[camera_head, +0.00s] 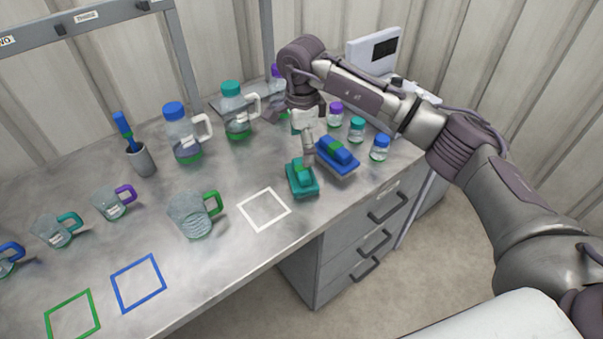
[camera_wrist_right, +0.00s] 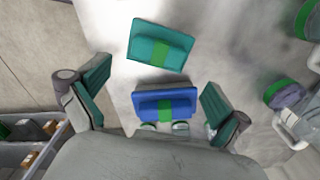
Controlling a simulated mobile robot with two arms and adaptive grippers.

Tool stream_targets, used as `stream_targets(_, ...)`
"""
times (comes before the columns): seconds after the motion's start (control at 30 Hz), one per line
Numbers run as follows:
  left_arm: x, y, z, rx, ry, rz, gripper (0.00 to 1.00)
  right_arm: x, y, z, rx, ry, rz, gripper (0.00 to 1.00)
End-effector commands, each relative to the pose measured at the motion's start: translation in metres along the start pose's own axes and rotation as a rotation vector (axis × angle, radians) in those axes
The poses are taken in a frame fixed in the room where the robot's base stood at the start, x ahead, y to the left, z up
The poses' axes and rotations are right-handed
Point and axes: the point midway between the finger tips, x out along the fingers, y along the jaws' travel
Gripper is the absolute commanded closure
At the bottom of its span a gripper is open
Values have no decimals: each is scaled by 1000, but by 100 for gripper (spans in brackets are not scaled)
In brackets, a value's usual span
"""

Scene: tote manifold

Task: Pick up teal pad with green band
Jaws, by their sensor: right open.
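The teal pad with a green band (camera_head: 301,180) lies on the grey worktop near its front edge, beside a blue pad with a green band (camera_head: 337,156). In the right wrist view the teal pad (camera_wrist_right: 160,47) is beyond the fingertips, and the blue pad (camera_wrist_right: 165,104) is nearer, in line with the space between the fingers. My right gripper (camera_head: 308,145) is above the worktop just behind the pads; it also shows in the wrist view (camera_wrist_right: 152,90) with its fingers wide apart and nothing held. My left gripper is not in view.
Several small capped jars (camera_head: 357,130) stand right of the gripper. Bottles with a blue cap (camera_head: 185,135) and a teal cap (camera_head: 235,110) stand at the back. A green-handled jug (camera_head: 190,215) is to the left. A white square outline (camera_head: 264,209) is empty.

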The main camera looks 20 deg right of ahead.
Motion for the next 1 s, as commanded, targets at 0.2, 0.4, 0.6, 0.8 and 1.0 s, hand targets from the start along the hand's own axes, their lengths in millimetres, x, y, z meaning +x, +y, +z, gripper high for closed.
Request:
stream_targets(0.2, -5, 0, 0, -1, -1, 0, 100, 21, 0, 1, 0, -2, 1, 0)
stream_targets(0.4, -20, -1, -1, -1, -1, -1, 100, 42, 3, 1, 0, -3, 6, 0)
stream_targets(0.6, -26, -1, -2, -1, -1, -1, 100, 69, 2, 1, 0, -3, 2, 0)
stream_targets(0.8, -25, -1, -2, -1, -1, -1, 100, 74, 2, 1, -1, -4, -1, 0)
stream_targets(1.0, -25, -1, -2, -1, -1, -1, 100, 73, 2, 1, 0, -3, -1, 20)
